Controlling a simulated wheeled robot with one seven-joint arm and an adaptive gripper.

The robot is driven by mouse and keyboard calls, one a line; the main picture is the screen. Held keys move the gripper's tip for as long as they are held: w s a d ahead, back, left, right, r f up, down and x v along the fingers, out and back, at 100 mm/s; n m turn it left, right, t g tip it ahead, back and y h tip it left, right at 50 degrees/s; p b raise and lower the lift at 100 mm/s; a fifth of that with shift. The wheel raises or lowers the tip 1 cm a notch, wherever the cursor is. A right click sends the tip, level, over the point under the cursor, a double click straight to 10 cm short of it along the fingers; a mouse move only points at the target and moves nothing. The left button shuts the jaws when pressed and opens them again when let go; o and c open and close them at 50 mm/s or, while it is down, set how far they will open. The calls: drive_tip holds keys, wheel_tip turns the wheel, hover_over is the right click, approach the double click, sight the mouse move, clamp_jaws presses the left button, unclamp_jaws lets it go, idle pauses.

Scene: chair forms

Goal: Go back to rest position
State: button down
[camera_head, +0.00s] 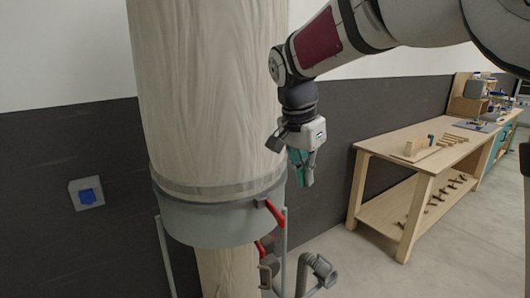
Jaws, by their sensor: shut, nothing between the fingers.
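My gripper (302,170) hangs at the end of my arm near the middle of the picture, with its teal fingers pointing down. The fingers are together and hold nothing. It is just to the right of a large wooden column-like form (205,95), and I cannot tell the exact gap between them. A grey metal band (210,225) goes around the lower part of the form. A red lever (274,213) sits on the band, below and to the left of my gripper.
A wooden workbench (385,143) with wood pieces and a lower shelf stands at the right. A grey pipe-like fixture (320,270) is low in front.

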drive_tip(key=s+d+n+t+y+b, duration=0.1)
drive_tip(key=s+d+n+y+b, duration=0.1)
drive_tip(key=s+d+n, duration=0.65)
drive_tip(key=s+f+t+b, duration=0.1)
drive_tip(key=s+f, duration=0.1)
drive_tip(key=s, duration=0.4)
drive_tip(key=s+f+n+t+b, duration=0.1)
drive_tip(key=s+f, duration=0.2)
drive_tip(key=s, duration=0.3)
drive_tip(key=shift+s+d+f, duration=0.3)
drive_tip(key=shift+s+d, duration=0.1)
drive_tip(key=shift+d, duration=0.05)
